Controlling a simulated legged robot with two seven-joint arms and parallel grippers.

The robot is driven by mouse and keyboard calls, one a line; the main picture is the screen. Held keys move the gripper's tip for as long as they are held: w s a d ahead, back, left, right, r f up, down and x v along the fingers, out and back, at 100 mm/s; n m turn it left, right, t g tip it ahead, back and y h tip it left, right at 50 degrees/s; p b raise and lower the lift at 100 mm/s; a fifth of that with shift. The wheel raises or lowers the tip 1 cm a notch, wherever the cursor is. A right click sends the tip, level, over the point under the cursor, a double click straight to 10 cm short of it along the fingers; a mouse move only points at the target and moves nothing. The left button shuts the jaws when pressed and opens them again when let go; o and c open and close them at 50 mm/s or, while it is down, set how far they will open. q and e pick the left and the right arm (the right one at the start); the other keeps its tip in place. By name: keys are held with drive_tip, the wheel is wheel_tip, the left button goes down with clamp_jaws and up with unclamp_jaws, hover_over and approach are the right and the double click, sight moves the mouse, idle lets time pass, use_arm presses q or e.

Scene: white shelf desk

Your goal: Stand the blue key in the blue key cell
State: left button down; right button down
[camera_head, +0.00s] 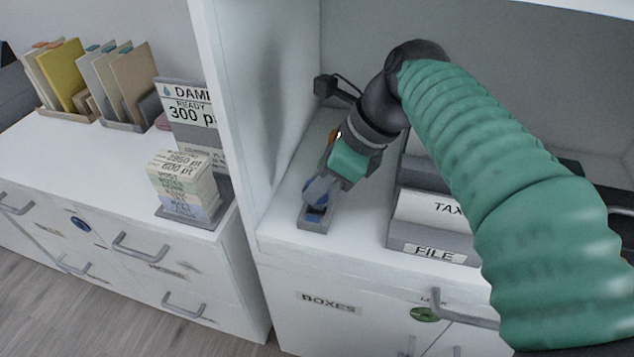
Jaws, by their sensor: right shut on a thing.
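My right gripper (322,190) reaches down over the white desk, its arm coming in from the right. It is shut on a small blue piece, which I take for the blue key (309,184), mostly hidden by the fingers. A small grey holder (315,225) with a blue mark in its top stands right under the fingertips, near the desk's front edge. It looks like the blue key cell. I cannot tell whether the key touches it or is inside it. My left gripper is not in view.
A white upright panel (235,120) stands to the left of the holder. An orange thing (332,134) shows behind my gripper. Grey file trays (425,238) labelled FILE stand to the right. Bare desk (360,222) lies between holder and trays.

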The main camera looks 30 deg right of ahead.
drive_tip(key=shift+f+b, duration=0.6)
drive_tip(key=shift+f, duration=0.65)
drive_tip(key=c, duration=1.3)
unclamp_jaws()
drive_tip(key=shift+r, duration=0.1)
drive_tip(key=shift+c, duration=0.2)
drive_tip(key=shift+r, duration=0.1)
drive_tip(key=p+v, duration=0.4)
drive_tip(key=v, duration=0.3)
drive_tip(key=shift+d, duration=0.1)
drive_tip(key=shift+s, duration=0.1)
